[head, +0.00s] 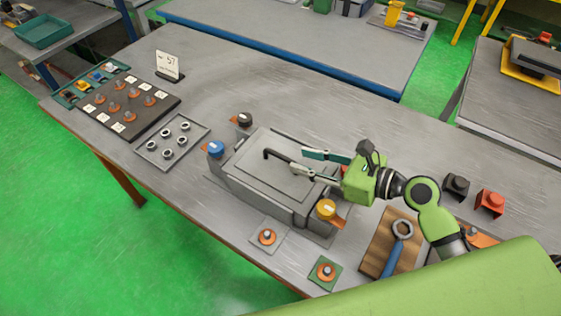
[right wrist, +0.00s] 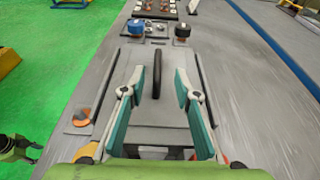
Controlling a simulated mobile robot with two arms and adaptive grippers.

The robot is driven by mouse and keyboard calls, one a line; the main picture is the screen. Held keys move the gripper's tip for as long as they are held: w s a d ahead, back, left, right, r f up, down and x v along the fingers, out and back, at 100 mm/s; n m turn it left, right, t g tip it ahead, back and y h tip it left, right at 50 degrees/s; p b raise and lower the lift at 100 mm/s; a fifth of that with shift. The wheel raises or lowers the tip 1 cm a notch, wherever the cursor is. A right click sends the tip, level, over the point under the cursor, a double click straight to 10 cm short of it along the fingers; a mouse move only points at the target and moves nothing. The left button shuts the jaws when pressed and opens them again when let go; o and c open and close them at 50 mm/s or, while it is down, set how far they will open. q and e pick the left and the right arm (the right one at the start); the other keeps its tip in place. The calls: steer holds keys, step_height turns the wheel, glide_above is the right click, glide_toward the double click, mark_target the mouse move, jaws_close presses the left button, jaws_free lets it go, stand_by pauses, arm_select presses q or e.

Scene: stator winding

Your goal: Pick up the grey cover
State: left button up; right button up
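The grey cover (head: 265,160) is a flat rectangular lid lying on a grey housing (head: 262,206) in the middle of the bench. A black bar handle (head: 281,158) stands on the cover; it also shows in the right wrist view (right wrist: 157,80). My right gripper (head: 304,162) is open over the right part of the cover. In the right wrist view its two teal-lined fingers (right wrist: 160,72) stand apart, one on each side of the handle, with visible gaps to it. The gripper is empty.
Blue (head: 216,148), black (head: 243,119) and yellow (head: 327,209) knobbed clamps stand at the housing's corners. A wooden board with a blue-handled tool (head: 398,248) lies at right. A ring tray (head: 150,152) and dark parts board (head: 160,113) lie at left. The bench behind the housing is clear.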

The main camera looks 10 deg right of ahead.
mark_target(285, 157)
steer(key=shift+p+x, duration=0.3)
steer(key=shift+x, duration=0.8)
steer(key=x, duration=0.3)
steer(key=shift+a+f+p, duration=0.15)
steer(key=shift+a+p, duration=0.15)
steer(key=shift+p, duration=0.1)
steer(key=shift+w+a+f, duration=0.1)
steer(key=shift+w+f, duration=0.05)
steer(key=shift+w, duration=0.05)
steer(key=shift+s, duration=0.1)
jaws_close()
arm_select(q)
steer(key=shift+w+d+r, duration=0.25)
steer(key=shift+w+r, duration=0.5)
steer(key=shift+r, duration=0.1)
